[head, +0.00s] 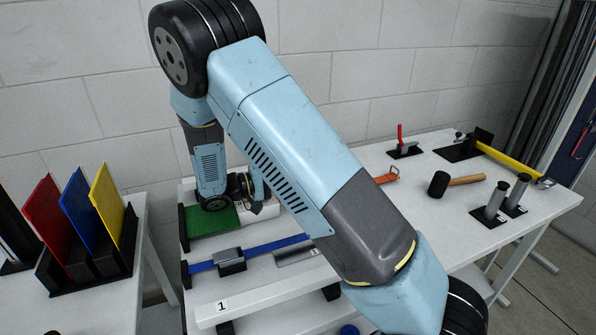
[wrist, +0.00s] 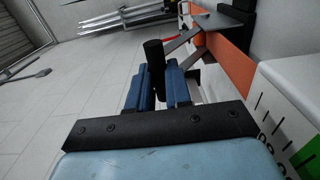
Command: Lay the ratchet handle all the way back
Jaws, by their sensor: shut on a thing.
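The ratchet handle, with a black round grip (wrist: 153,55), stands up between the blue fingers of my gripper (wrist: 158,85) in the wrist view. The gripper is shut on it. Grey metal ratchet parts (wrist: 180,46) lie just beyond the grip, beside an orange strap (wrist: 232,62). In the head view my wrist hangs down at the far left end of the bench, by the green mat (head: 208,221). My arm crosses the view there, and the handle and fingertips cannot be made out. The exact angle of the handle is unclear.
A white block with black marks (wrist: 285,95) is close to the right of the strap. On the bench are a blue strap with a grey buckle (head: 231,262), an orange hook piece (head: 387,176), a mallet (head: 439,185) and a red-handled clamp (head: 402,146). Open floor lies left in the wrist view.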

